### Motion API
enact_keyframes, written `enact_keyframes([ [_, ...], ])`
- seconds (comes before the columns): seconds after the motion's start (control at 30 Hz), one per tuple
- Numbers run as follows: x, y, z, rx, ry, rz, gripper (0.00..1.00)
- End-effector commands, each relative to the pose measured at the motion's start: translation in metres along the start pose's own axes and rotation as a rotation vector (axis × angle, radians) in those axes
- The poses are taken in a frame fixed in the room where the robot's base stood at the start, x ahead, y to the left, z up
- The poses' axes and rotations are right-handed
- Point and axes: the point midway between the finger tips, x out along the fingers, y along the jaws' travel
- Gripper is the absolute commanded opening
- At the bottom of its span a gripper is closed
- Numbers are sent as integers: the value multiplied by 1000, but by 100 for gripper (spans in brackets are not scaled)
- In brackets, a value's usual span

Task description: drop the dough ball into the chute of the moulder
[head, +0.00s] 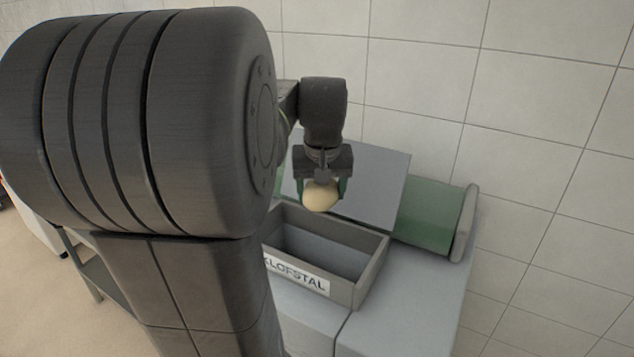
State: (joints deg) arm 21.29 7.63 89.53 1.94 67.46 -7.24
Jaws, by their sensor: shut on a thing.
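The pale yellow dough ball (321,196) is held between the fingers of my gripper (322,188). My gripper points down and is shut on the ball. The moulder (437,222) stands against the tiled wall, with a green drum and a sloped grey plate (375,180). In front of the plate is an open grey rectangular box (372,280) with a label reading "KLOFSTAL", partly cut off by my arm. The ball appears above the far rim of this box, in front of the sloped plate. Its exact height cannot be told.
My large dark arm link covers the left and middle of the view and hides part of the box and moulder. A light grey surface (410,320) extends to the right of the box and is bare. The tiled wall (540,150) is close behind.

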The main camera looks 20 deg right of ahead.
Motion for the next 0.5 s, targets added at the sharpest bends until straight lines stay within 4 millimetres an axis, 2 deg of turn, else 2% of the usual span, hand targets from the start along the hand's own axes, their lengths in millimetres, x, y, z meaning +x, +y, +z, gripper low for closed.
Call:
enact_keyframes([
  [0.3,38,0,10,0,1,0,38],
  [0.5,52,0,14,0,1,0,38],
])
